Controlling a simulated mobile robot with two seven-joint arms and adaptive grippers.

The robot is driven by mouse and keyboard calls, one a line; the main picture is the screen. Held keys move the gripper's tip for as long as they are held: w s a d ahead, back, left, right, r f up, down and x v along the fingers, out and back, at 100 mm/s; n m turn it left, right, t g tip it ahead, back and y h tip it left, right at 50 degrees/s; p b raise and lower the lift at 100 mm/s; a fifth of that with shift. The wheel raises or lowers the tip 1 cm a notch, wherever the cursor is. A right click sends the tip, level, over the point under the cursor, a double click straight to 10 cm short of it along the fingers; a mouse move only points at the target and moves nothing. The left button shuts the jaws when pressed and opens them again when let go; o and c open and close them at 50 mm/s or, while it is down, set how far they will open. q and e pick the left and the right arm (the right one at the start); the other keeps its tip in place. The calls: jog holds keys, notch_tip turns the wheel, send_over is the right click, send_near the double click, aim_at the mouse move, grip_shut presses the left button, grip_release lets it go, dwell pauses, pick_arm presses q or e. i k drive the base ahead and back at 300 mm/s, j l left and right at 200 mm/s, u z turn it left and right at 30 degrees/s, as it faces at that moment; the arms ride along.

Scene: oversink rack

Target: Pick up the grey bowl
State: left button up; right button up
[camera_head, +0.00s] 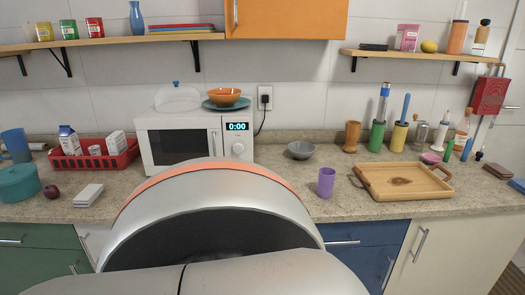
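The grey bowl (301,150) sits upright on the stone countertop, just right of the white microwave, toward the back wall. It looks empty, and nothing touches it. Neither of my grippers shows in the head view, so where they are relative to the bowl cannot be seen. A large silver and orange part of my own body fills the lower middle of the picture and hides part of the counter in front of the microwave.
A purple cup (326,182) stands in front of the bowl, slightly right. The microwave (180,140) is to its left, with an orange bowl (224,96) on a plate on top. A wooden tray (440,187) and a brown wooden cup (352,136) lie to the right.

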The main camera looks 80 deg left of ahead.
aim_at(300, 150)
jog(key=u, duration=2.25)
